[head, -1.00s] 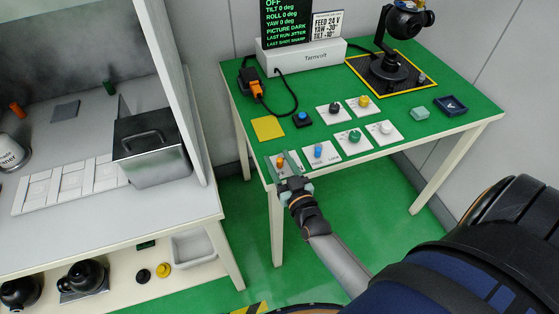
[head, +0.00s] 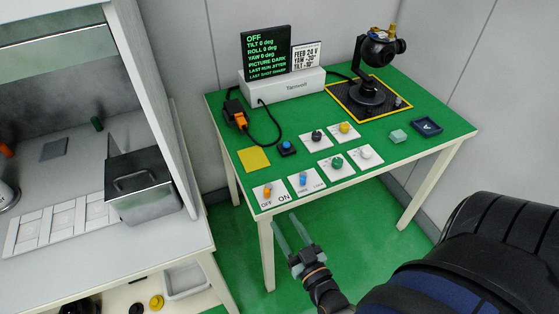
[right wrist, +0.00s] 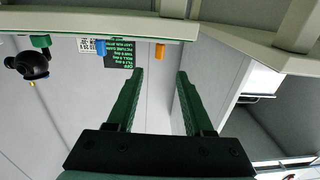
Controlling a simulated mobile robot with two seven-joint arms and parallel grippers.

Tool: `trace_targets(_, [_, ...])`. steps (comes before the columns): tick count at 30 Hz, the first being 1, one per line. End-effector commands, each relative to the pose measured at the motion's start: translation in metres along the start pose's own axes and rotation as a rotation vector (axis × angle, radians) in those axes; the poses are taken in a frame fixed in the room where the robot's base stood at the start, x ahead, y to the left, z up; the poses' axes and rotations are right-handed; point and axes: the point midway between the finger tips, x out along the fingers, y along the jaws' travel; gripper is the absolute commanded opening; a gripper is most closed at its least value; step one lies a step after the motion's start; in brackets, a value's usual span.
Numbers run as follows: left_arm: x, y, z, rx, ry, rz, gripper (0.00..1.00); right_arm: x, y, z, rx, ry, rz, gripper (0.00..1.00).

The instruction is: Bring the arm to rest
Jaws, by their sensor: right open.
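My right gripper (head: 286,219) is open and empty. In the head view its fingers point up toward the front edge of the green-topped table (head: 226,126), overlapping the floor in the picture, apart from the switches. In the right wrist view the two dark green fingers (right wrist: 160,72) stand apart with nothing between them. The orange switch (head: 267,191), on a plate marked OFF and ON, is at the table's front left corner. The blue switch (head: 303,179) is beside it. The display (head: 266,53) at the back reads OFF. My left gripper is not in view.
A black gimbal camera (head: 374,49) stands on a yellow-edged mat at the back right. Several knobs on white plates sit mid-table. At left is a grey bench with a metal box (head: 144,186).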

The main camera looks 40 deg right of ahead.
Motion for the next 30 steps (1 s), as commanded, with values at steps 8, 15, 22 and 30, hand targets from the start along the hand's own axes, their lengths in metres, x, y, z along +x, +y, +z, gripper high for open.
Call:
trace_targets(8, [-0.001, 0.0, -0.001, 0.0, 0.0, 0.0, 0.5, -0.005, 0.0, 0.001, 0.001, -0.001, 0.0, 0.52])
trace_targets(15, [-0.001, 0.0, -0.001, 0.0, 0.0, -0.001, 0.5, -0.005, 0.0, 0.001, 0.001, -0.001, 0.0, 0.52])
trace_targets(22, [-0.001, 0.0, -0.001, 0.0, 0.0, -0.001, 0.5, -0.005, -0.007, 0.003, 0.003, -0.029, -0.029, 0.52])
trace_targets(30, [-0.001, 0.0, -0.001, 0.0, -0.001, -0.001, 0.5, -0.03, -0.061, 0.039, -0.011, -0.352, -0.275, 0.52])
